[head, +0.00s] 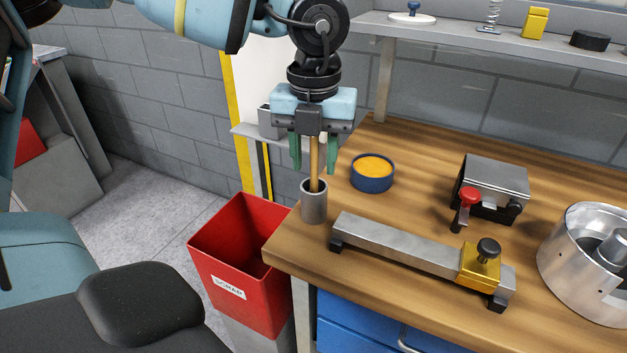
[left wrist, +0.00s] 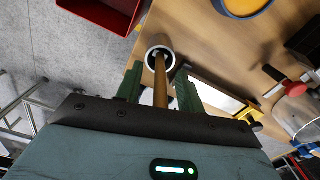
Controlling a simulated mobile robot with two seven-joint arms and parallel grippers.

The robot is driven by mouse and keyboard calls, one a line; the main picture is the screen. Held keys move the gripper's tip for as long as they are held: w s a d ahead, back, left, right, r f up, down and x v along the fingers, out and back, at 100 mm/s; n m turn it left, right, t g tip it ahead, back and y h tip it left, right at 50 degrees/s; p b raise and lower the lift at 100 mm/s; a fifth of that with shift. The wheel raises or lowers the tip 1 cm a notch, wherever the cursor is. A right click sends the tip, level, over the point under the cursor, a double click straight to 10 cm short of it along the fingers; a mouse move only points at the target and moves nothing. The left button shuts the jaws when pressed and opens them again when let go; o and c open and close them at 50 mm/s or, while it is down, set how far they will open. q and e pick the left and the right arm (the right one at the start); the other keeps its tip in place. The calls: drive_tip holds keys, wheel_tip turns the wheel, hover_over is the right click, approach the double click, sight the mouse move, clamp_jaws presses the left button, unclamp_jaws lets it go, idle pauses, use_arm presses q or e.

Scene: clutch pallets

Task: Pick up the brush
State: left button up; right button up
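The brush's wooden handle (head: 314,158) stands upright out of a grey cylindrical cup (head: 314,205) at the left corner of the workbench. Its lower end is hidden inside the cup. My left gripper (head: 314,160) points down above the cup, its green fingers on either side of the handle. In the left wrist view, the handle (left wrist: 160,82) runs between the two fingers (left wrist: 158,92), with a gap on each side, and down into the cup (left wrist: 151,52). The left gripper is open. My right gripper is in neither view.
A blue bowl of orange stuff (head: 373,172) stands right of the cup. A metal bar fixture with a yellow block (head: 400,247) lies in front. A metal box with a red knob (head: 495,185) and a metal housing (head: 585,265) are further right. A red bin (head: 240,265) stands left, below the bench.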

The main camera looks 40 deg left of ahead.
use_arm(q)
drive_tip(key=shift+f, duration=0.7)
drive_tip(key=shift+c, duration=0.5)
clamp_jaws()
drive_tip(key=shift+r, duration=0.1)
wheel_tip(320, 180, up, 10)
drive_tip(key=shift+f, duration=0.1)
